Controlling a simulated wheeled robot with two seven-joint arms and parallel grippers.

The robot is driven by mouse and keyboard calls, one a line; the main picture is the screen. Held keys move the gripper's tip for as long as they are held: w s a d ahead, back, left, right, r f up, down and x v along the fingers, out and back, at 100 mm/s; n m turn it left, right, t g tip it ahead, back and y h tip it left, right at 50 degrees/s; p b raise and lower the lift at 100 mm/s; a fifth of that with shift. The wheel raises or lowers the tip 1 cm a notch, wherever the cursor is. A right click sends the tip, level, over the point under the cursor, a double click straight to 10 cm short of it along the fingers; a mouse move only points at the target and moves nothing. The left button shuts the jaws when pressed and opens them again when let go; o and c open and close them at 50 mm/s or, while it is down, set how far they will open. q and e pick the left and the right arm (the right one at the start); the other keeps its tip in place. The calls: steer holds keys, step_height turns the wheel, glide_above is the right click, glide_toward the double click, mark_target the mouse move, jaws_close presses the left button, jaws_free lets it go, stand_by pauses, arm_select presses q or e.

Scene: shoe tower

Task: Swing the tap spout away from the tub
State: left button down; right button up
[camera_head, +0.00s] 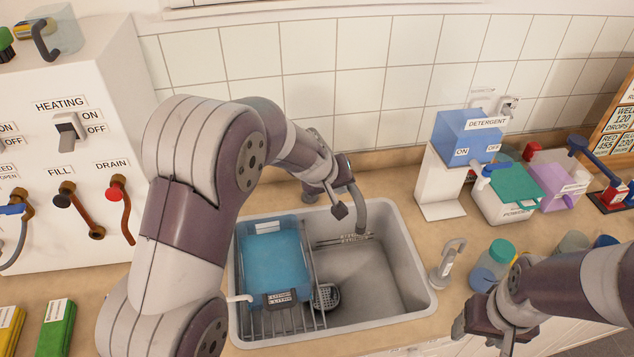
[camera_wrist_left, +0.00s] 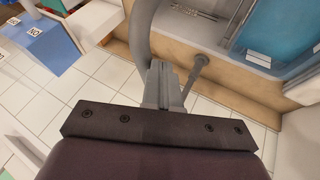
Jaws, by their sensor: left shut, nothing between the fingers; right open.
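The blue tub (camera_head: 272,262) sits on a rack in the left half of the sink (camera_head: 425,290). The grey curved tap spout (camera_head: 361,208) is at the back of the sink. Its end hangs over the bare right basin, to the right of the tub. My left gripper (camera_head: 339,208) is shut and empty beside the spout. In the left wrist view the shut fingers (camera_wrist_left: 164,84) are close against the spout (camera_wrist_left: 141,32); I cannot tell if they touch. My arm hides part of the tap's base. My right gripper (camera_head: 483,336) is open and empty at the counter's front right.
A detergent dispenser (camera_head: 469,138) stands right of the sink. A small tap-like fitting (camera_head: 446,262) and a green-lidded jar (camera_head: 492,268) stand at the sink's right edge. A heating panel (camera_head: 70,120) with valves is at left. The right basin is clear.

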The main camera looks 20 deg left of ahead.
mark_target(352, 187)
arm_select(q)
steer(key=d, duration=0.1)
steer(key=w+d+p, duration=0.1)
steer(key=shift+w+d+r, duration=0.1)
steer(key=shift+w+d, duration=0.2)
steer(key=shift+w+d+p, duration=0.7)
